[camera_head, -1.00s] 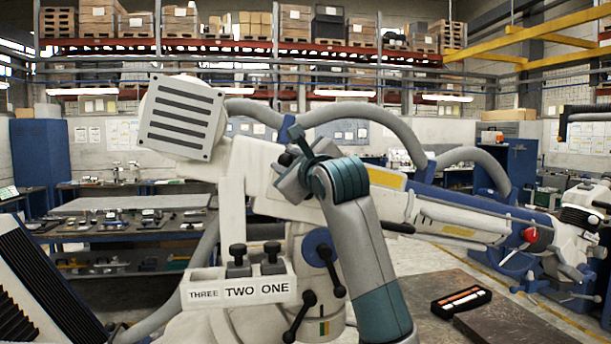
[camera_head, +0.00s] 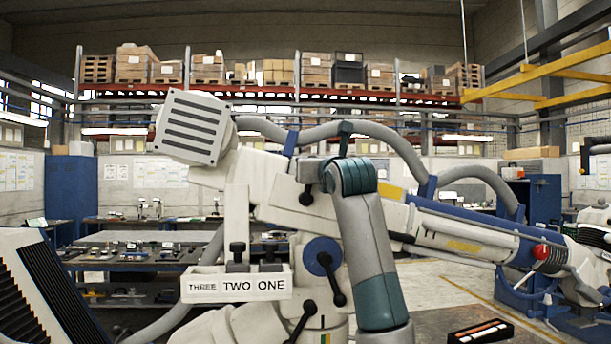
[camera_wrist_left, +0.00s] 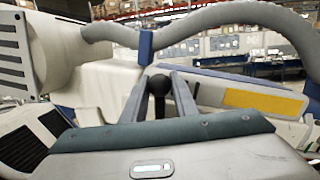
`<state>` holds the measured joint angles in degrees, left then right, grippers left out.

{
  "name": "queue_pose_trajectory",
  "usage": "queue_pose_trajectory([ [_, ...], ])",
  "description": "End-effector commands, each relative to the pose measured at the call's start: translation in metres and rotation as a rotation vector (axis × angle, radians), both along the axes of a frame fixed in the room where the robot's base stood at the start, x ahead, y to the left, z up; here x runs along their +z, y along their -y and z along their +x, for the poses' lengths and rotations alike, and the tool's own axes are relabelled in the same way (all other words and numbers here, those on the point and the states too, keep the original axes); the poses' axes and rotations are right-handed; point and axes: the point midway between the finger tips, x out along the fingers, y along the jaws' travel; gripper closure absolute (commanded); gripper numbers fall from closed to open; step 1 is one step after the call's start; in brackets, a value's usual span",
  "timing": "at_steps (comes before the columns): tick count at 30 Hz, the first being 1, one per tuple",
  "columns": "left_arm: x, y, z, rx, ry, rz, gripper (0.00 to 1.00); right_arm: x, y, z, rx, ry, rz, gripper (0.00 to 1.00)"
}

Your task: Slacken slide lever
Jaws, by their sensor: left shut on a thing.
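The slide lever (camera_wrist_left: 159,84) shows in the left wrist view as a short black lever with a rounded end. My left gripper (camera_wrist_left: 163,75) is shut on it, with one grey finger on each side. Behind it is the off-white microscope arm (camera_wrist_left: 95,75). In the head view my left arm (camera_head: 352,178) stands in front of the microscope arm (camera_head: 262,178), and its wrist hides most of the gripper and the grip. A small black knob (camera_head: 306,196) shows just left of my wrist; I cannot tell whether it belongs to the held lever. My right gripper is not in view.
A panel labelled THREE TWO ONE (camera_head: 236,285) with black knobs stands lower left. A blue hub with a black lever (camera_head: 324,258) is below my wrist. A grey hose (camera_head: 372,132) arches overhead.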

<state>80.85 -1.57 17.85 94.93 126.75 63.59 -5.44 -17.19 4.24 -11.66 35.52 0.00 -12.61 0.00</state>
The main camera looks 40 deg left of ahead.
Motion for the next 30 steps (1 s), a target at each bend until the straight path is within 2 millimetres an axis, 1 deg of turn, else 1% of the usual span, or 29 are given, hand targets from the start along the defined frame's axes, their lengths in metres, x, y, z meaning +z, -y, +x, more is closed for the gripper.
queue_pose_trajectory([
  [1, -0.0022, 0.002, 0.0018, -0.001, -0.016, 0.016, 1.0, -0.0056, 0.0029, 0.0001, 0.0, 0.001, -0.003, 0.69],
  [6, -0.0015, 0.0052, 0.0055, -0.002, -0.057, 0.051, 1.0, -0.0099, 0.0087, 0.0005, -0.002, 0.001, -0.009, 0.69],
  [20, -0.001, 0.0061, 0.0066, -0.002, -0.07, 0.061, 1.0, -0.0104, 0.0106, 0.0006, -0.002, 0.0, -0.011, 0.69],
  [21, -0.001, 0.0061, 0.0066, -0.001, -0.07, 0.061, 0.69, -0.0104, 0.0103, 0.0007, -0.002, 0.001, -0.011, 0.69],
  [23, -0.0011, 0.006, 0.0066, -0.001, -0.071, 0.06, 0.55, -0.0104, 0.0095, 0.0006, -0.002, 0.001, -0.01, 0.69],
  [30, -0.0015, 0.0057, 0.0063, -0.001, -0.07, 0.06, 0.55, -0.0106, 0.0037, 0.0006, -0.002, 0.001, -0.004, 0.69],
])
